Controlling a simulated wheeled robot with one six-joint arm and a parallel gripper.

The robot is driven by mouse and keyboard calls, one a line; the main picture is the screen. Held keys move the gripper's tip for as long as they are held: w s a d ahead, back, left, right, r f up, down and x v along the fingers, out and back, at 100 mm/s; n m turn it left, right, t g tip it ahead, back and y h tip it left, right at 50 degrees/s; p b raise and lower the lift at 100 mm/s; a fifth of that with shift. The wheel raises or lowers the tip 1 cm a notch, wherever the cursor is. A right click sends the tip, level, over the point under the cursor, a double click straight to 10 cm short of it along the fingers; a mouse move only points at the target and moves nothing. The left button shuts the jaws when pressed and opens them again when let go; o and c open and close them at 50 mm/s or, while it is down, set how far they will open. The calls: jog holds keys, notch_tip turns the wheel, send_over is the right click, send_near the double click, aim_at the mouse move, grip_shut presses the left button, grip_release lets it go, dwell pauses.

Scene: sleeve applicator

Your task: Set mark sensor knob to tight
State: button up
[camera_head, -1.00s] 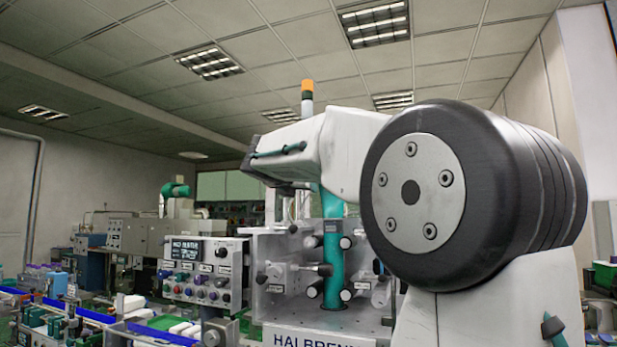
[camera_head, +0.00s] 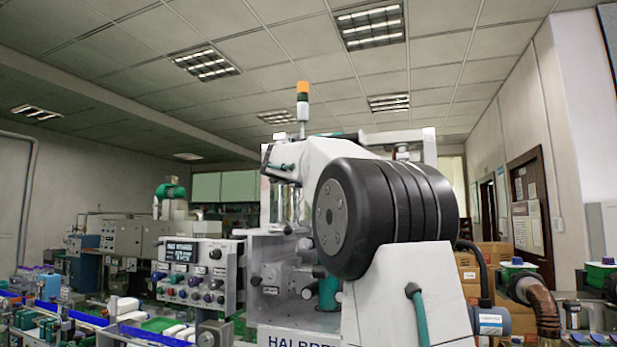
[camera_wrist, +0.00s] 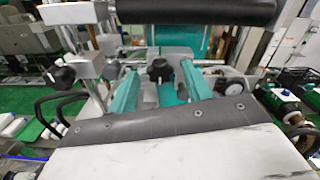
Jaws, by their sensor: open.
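The sleeve applicator (camera_head: 283,252) stands in front of me, partly hidden behind my arm. Its control panel (camera_head: 199,275) has a lit display above several coloured knobs. Labels are too small to read, so I cannot tell which knob is the mark sensor knob. In the wrist view my gripper (camera_wrist: 158,69) is open, with its two teal fingers apart. A black lobed knob (camera_wrist: 160,70) shows between the fingers, beyond them; contact is not visible. Another black knob (camera_wrist: 63,76) is at the left on a metal clamp. The gripper is hidden in the head view.
A black roller (camera_wrist: 195,11) spans the top of the wrist view close ahead. Metal posts and brackets stand around the fingers. A conveyor (camera_head: 150,333) with blue rails runs at lower left. Cardboard boxes (camera_head: 466,277) stand behind at right.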

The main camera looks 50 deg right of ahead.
jog(key=c, duration=1)
